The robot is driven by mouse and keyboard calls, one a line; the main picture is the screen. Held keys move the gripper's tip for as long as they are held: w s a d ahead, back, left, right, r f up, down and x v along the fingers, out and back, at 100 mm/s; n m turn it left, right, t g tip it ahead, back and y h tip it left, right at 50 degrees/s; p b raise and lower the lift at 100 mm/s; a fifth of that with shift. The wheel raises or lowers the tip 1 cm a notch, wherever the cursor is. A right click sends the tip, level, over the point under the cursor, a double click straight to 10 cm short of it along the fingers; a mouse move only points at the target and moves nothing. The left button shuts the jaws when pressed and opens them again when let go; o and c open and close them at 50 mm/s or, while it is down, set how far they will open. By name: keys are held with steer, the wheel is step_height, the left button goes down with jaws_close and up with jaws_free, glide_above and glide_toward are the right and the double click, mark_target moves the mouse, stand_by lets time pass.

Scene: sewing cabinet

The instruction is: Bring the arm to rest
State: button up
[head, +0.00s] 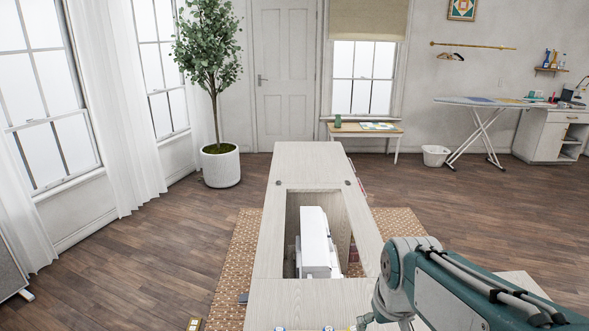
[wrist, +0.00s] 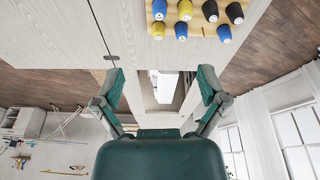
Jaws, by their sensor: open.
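My arm (head: 460,285) reaches in from the lower right of the head view, bent at a joint above the pale wooden sewing cabinet (head: 300,165). The arm's lower end runs off the bottom edge there, so the fingers are not clear. In the wrist view my gripper (wrist: 161,82) has its two green-padded fingers wide apart, with nothing between them. The cabinet top (wrist: 60,25) and its opening show beyond the fingers. The white sewing machine (head: 315,243) sits down in that opening.
A rack of blue and yellow thread spools (wrist: 200,16) stands on the cabinet near the gripper. A patterned rug (head: 236,262) lies under the cabinet. A potted tree (head: 221,166), a small bench (head: 366,130) and an ironing board (head: 480,101) stand farther off. Open wooden floor lies between.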

steer(key=s+r+m+t, duration=0.1)
steer(key=s+r+t, duration=0.1)
steer(key=s, duration=0.9)
steer(key=shift+r+t, duration=0.4)
steer(key=shift+r, duration=0.45)
